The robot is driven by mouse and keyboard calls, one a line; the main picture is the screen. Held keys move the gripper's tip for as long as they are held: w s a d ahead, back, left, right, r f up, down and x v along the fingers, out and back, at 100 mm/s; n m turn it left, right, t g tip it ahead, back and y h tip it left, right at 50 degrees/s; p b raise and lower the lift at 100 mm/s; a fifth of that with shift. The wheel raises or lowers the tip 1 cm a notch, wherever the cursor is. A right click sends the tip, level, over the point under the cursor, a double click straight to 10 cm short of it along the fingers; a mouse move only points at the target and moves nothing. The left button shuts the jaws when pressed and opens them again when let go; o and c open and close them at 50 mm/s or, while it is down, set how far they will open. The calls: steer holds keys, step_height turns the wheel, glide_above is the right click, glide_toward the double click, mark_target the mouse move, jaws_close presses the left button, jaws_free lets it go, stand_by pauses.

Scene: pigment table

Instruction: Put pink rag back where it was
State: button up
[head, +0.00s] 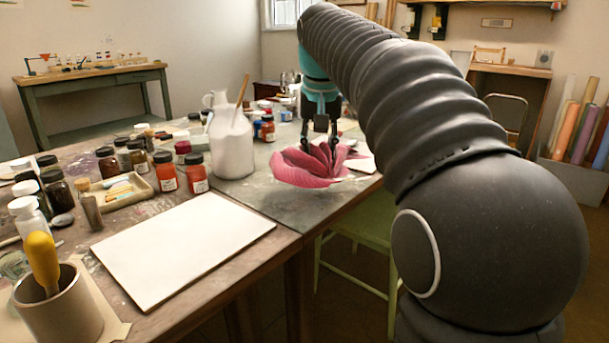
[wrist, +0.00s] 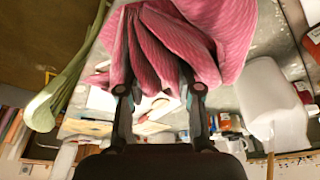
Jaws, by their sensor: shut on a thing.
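The pink rag (head: 312,168) is a striped, crumpled cloth over the grey right part of the table. My gripper (head: 320,146) is above it, with its two fingers shut on gathered folds of the cloth. In the wrist view the rag (wrist: 168,45) fans out beyond my gripper (wrist: 160,92), with folds bunched between and around the fingertips. Its lower edge seems to be at or just above the table; I cannot tell if it touches.
A white jug (head: 231,145) with a brush stands left of the rag. Orange-red jars (head: 196,172) and a white board (head: 182,245) are nearer. A green chair (head: 362,230) is by the table's right edge. The grey tabletop (head: 262,205) before the rag is clear.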

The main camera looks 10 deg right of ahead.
mark_target(304, 162)
steer(key=w+a+f, duration=0.2)
steer(key=shift+w+a+f, duration=0.15)
steer(key=shift+w+a, duration=0.05)
steer(key=shift+w, duration=0.2)
steer(key=shift+f+b, duration=0.65)
steer(key=shift+f, duration=1.3)
steer(key=shift+f, duration=0.2)
steer(key=o, duration=1.1)
steer(key=shift+r, duration=0.1)
steer(key=p+v, duration=0.3)
steer(key=v, duration=0.9)
steer(key=shift+r, duration=0.1)
